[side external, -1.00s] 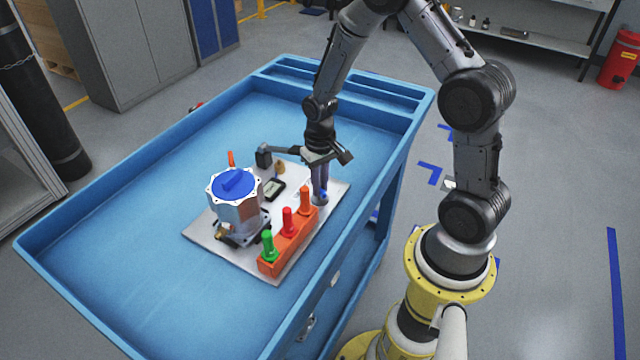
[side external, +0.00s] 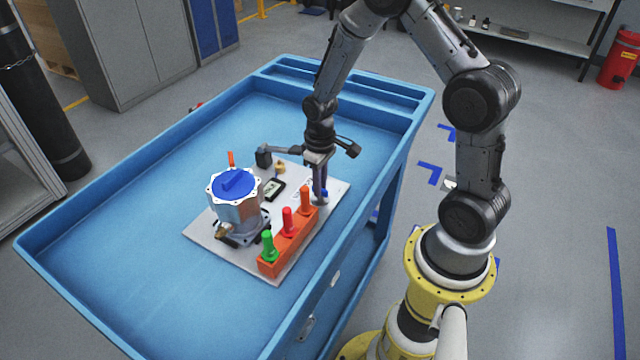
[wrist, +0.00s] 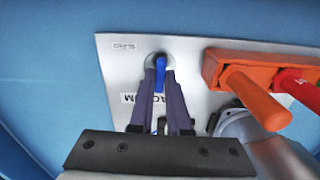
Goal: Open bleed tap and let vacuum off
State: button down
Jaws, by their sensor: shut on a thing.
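The bleed tap shows as a blue lever (wrist: 160,74) on a round base on the metal plate (wrist: 118,62). In the wrist view it points toward the gripper body, beside a partly covered label ending in "UM". My gripper (wrist: 160,68) reaches down over the tap, its two purple fingers shut on the blue lever. In the side view my gripper (side external: 319,190) stands at the plate's right corner, with a bit of blue lever (side external: 325,193) showing beside the fingers. The metal housing (side external: 240,213) with a blue lid (side external: 235,183) stands on the plate to the left.
An orange rack (side external: 288,245) with green, red and orange handles stands close to the tap. A dark gauge (side external: 274,189), a brass piece (side external: 280,167) and a black block (side external: 263,157) are behind. The blue cart (side external: 120,255) is clear at left.

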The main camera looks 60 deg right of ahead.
jog(key=shift+r, duration=0.1)
jog(key=c, duration=0.9)
grip_release()
notch_tip(320, 180, up, 14)
jog(key=shift+f, duration=0.1)
